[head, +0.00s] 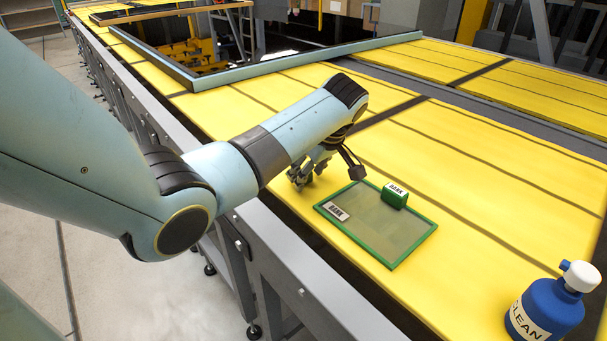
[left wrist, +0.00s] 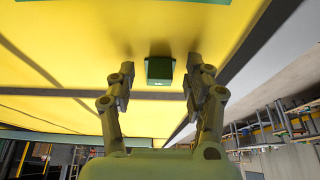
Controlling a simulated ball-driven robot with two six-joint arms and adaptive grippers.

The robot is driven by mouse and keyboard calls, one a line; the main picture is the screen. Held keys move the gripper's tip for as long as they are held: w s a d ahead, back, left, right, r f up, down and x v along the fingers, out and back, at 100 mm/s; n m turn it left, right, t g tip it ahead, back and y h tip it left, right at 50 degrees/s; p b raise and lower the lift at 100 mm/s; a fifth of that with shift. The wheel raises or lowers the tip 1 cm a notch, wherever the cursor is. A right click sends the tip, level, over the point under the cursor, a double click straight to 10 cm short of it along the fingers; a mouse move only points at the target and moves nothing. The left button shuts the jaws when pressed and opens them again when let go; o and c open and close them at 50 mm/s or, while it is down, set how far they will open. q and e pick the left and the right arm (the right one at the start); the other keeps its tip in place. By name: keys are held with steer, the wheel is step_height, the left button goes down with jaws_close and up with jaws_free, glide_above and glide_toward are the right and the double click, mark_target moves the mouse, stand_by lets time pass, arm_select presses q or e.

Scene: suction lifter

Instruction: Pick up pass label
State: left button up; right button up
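In the head view, a small green block with a white printed label (head: 396,194) sits at the far right corner of a green-framed tray (head: 411,249). A flat white label (head: 337,212) lies at the tray's left end. The print is too small to read surely. My left gripper (head: 327,176) is above the yellow surface, just beyond the tray's left corner. In the left wrist view its fingers (left wrist: 158,82) are open. A dark green block (left wrist: 160,70) shows between and beyond the fingertips, apart from both. I cannot tell whether it is the same block. My right gripper is out of view.
The yellow slatted table (head: 500,190) is mostly clear to the right of the tray. A blue bottle marked CLEAN (head: 548,308) stands at the lower right. A blue-grey frame (head: 290,62) lies at the back. The table's grey front edge (head: 310,280) runs below the tray.

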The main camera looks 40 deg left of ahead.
arm_select(q)
steer(key=c, duration=0.8)
steer(key=shift+o, duration=0.2)
